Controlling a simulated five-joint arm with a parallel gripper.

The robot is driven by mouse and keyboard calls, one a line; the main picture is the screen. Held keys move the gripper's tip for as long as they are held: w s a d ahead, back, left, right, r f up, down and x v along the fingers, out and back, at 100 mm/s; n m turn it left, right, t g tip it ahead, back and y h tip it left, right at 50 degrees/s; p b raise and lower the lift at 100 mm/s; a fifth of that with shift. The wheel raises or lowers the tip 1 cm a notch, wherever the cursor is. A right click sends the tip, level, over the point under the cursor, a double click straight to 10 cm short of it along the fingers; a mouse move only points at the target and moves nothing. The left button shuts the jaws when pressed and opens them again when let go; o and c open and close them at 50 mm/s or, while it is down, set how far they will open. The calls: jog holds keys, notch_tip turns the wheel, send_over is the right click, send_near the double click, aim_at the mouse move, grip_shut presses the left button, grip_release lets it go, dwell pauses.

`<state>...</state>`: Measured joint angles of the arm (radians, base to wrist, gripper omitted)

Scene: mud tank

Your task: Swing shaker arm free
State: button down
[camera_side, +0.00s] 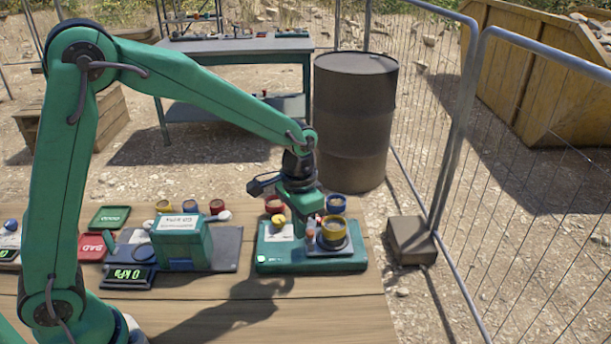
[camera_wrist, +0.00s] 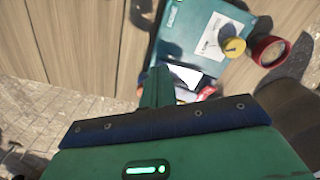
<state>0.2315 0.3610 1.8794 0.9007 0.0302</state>
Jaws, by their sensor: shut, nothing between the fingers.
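The shaker (camera_side: 270,262) is a flat green unit near the right end of the wooden bench. A white label and a yellow knob (camera_side: 279,219) are on its left side; the knob also shows in the wrist view (camera_wrist: 233,47). I cannot pick out the shaker arm with certainty. My gripper (camera_side: 308,222) points down over the shaker, between the knob and the cup. It is shut and empty; whether it touches anything is hidden. In the wrist view my green finger (camera_wrist: 157,88) covers part of the shaker.
Green and red trays lie farther left. The bench front is clear.

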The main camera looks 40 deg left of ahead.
jog(key=shift+d, duration=0.3)
jog(key=shift+s+a, duration=0.15)
jog(key=shift+s, duration=0.05)
dwell(0.4)
jog(key=shift+s+a, duration=0.2)
jog(key=shift+s, duration=0.05)
notch_tip(320, 180, up, 7)
dwell(1.4)
